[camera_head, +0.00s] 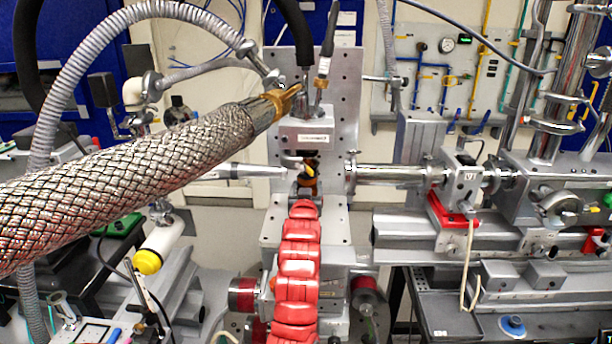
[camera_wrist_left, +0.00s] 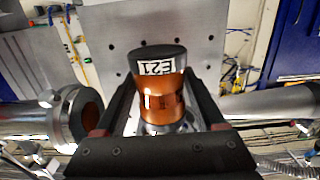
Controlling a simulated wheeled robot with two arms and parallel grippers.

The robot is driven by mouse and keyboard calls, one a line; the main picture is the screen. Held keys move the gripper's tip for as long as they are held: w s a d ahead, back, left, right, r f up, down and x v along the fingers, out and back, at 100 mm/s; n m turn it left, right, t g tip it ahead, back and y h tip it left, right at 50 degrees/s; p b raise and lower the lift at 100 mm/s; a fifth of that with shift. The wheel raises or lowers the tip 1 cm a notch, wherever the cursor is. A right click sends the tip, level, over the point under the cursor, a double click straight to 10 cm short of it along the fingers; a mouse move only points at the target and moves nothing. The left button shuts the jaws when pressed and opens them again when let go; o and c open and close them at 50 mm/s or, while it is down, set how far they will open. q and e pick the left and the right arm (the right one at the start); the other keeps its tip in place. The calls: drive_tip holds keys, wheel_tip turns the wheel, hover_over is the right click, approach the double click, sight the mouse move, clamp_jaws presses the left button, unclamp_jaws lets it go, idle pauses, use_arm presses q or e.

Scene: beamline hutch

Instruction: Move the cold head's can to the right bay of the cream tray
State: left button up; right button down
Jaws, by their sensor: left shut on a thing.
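The can (camera_wrist_left: 160,98) is copper-coloured with a black end band that carries a label, in the middle of the left wrist view. The label reads upside down there. My left gripper (camera_wrist_left: 160,84) has its two dark fingers on either side of the can and is shut on it. In the head view the can (camera_head: 310,185) is small and partly hidden, just below the grey cold head block (camera_head: 304,135). I cannot tell whether the can still touches the cold head. I cannot make out the cream tray in either view. My right gripper is not in view.
A thick braided hose (camera_head: 130,180) crosses the head view from the left to the cold head. A tapered metal nozzle (camera_head: 240,171) is left of the can and a flanged beam pipe (camera_head: 390,174) right of it. A perforated plate (camera_head: 342,100) stands behind.

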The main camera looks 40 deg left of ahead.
use_arm(q)
drive_tip(key=shift+f+b, duration=1.35)
drive_tip(key=shift+f, duration=1.05)
drive_tip(key=shift+b, duration=0.7)
drive_tip(key=shift+s+d, duration=0.1)
